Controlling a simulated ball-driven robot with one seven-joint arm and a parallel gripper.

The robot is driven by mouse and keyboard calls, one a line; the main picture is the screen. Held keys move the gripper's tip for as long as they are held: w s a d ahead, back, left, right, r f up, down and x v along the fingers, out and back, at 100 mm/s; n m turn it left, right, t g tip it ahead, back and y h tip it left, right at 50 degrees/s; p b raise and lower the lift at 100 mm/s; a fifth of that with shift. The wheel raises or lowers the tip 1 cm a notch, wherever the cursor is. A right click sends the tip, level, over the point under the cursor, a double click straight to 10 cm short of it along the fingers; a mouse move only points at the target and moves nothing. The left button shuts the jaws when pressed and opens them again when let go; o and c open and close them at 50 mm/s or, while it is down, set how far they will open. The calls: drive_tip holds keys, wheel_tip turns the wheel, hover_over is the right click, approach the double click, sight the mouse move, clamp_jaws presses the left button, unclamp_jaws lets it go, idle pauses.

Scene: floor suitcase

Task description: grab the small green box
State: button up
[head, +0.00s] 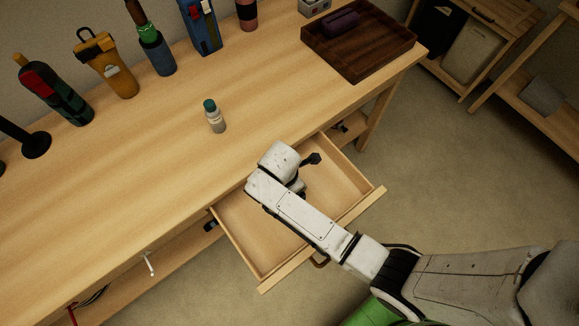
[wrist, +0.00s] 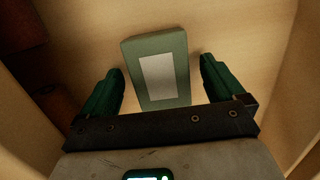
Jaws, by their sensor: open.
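The small green box (wrist: 158,102) shows in the wrist view, a flat grey-green block with a pale rectangle on its face. It lies on a light wooden surface, just ahead of my gripper (wrist: 160,80). My gripper is open, with one dark green finger to the left of the box and one to the right; there are gaps between the fingers and the box. In the head view my arm reaches over the open drawer (head: 237,243), and the end of my arm hides my fingers and the green box.
The drawer walls stand close around my gripper. Open floor lies right of the table.

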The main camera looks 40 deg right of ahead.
drive_tip(key=shift+f, duration=0.45)
drive_tip(key=c, duration=1)
drive_tip(key=shift+c, duration=0.5)
drive_tip(key=shift+r, duration=0.15)
